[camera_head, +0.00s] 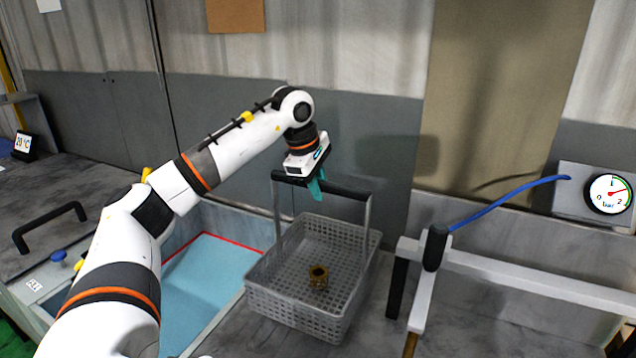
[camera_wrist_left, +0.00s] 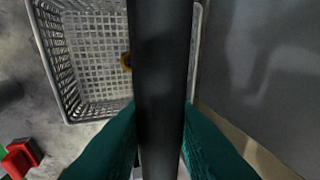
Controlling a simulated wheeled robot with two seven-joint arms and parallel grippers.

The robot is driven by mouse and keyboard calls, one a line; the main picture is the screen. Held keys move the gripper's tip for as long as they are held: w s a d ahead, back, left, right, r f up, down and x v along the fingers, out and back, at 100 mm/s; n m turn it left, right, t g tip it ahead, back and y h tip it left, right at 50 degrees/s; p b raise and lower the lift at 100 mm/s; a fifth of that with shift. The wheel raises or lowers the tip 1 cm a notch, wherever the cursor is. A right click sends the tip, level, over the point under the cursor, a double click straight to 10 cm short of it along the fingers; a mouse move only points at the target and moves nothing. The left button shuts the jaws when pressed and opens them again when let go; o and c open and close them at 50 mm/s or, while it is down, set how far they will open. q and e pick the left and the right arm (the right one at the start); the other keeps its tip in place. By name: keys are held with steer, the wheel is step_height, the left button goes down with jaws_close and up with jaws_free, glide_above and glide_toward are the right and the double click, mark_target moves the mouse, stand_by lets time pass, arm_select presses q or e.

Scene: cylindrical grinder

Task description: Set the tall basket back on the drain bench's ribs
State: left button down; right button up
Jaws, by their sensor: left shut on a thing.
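The tall basket (camera_head: 292,306) is a grey perforated tray with two upright posts and a dark crossbar handle (camera_head: 345,191). A small brass-coloured part (camera_head: 318,274) lies inside it. My left gripper (camera_head: 316,187) has its teal fingers shut on the handle bar, left of its middle. In the left wrist view the bar (camera_wrist_left: 162,70) runs between the fingers, with the basket (camera_wrist_left: 52,50) below. The basket is right of the blue-filled tank, over the grey bench top (camera_head: 232,328). I cannot tell whether its underside touches the bench. No ribs are distinguishable. My right gripper is out of view.
The tank (camera_head: 212,275) with blue liquid lies just left of the basket. A pale rail frame (camera_head: 520,276) with a dark post stands to the right. A pressure gauge (camera_head: 608,194) with a blue hose is further right. A wall (camera_head: 385,125) stands behind.

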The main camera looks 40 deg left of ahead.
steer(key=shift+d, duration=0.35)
